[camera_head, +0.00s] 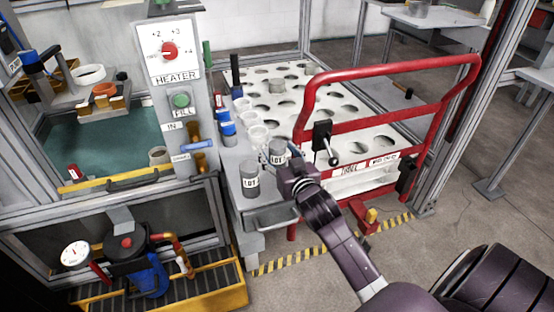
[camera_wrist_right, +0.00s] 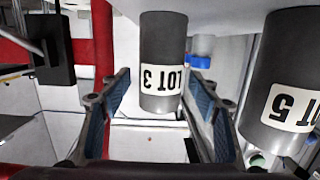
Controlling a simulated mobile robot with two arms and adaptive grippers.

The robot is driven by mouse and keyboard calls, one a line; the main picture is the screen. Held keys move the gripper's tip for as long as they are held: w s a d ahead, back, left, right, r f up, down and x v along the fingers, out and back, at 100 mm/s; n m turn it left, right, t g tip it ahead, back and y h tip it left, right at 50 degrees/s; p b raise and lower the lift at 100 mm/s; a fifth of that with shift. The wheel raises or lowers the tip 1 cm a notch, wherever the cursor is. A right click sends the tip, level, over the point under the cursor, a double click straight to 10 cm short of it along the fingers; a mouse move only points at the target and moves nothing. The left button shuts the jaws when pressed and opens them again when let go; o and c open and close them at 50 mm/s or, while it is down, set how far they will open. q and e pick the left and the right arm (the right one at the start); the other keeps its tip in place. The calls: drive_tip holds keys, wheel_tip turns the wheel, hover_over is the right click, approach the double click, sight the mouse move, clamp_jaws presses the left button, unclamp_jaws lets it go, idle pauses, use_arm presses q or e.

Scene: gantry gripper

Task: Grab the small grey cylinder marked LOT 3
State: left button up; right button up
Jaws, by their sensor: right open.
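The small grey cylinder marked LOT 3 (camera_wrist_right: 163,45) appears upside down in the right wrist view, between the two blue-padded fingers of my right gripper (camera_wrist_right: 155,100). The fingers are apart, with a gap visible on each side of it. In the head view this cylinder (camera_head: 277,148) stands on the narrow grey ledge (camera_head: 231,160), partly hidden by my right gripper (camera_head: 288,160), which reaches it from the front right. A second grey cylinder marked LOT 5 (camera_wrist_right: 290,75) stands close beside it; it is also in the head view (camera_head: 250,185). My left gripper is out of view.
White cups (camera_head: 257,134) and blue-capped containers (camera_head: 227,127) stand behind the cylinders on the ledge. A red guard rail (camera_head: 395,73) rises right of my gripper, with a black lever box (camera_head: 321,134). The heater panel (camera_head: 170,52) stands to the left.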

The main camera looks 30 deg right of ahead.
drive_tip(key=shift+w, duration=0.15)
drive_tip(key=c, duration=1.5)
drive_tip(key=shift+r, duration=0.15)
clamp_jaws()
